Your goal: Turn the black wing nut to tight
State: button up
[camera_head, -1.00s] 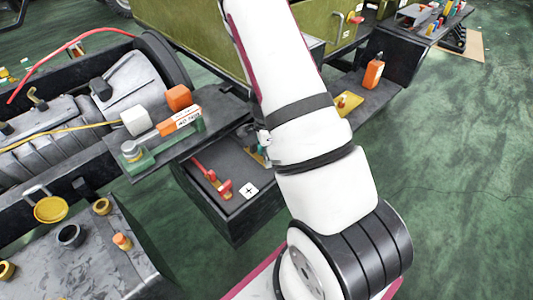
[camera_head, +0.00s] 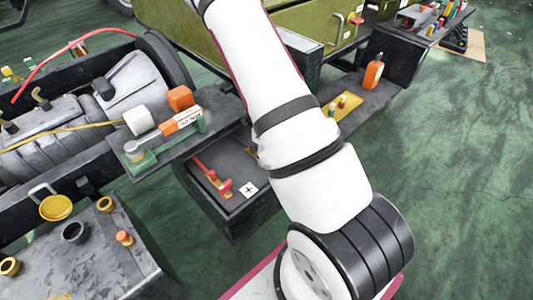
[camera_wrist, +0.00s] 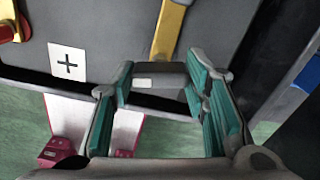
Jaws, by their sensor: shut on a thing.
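In the wrist view my gripper (camera_wrist: 160,80) has its two teal-padded fingers on either side of a dark grey-black piece (camera_wrist: 168,75), with a small pale patch beside it. This piece lies at the end of a yellow bar (camera_wrist: 172,28) across a dark box top and looks like the black wing nut, though its wings are not clear. The fingers stand well apart and appear to be closed on it. In the head view my arm hides both my gripper and the nut; the dark box (camera_head: 215,205) shows left of the arm.
A red clamp (camera_head: 213,180) and a white plus label (camera_head: 249,190) are on the box top. An engine (camera_head: 60,130) stands left. A yellow plate (camera_head: 345,108) and an orange bottle (camera_head: 373,72) sit on a shelf to the right. The green floor at right is clear.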

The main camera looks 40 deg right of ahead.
jog(key=shift+m, duration=0.4)
jog(key=o, duration=1.1)
jog(key=shift+o, duration=0.2)
jog(key=shift+r, duration=0.15)
notch_tip(320, 180, up, 12)
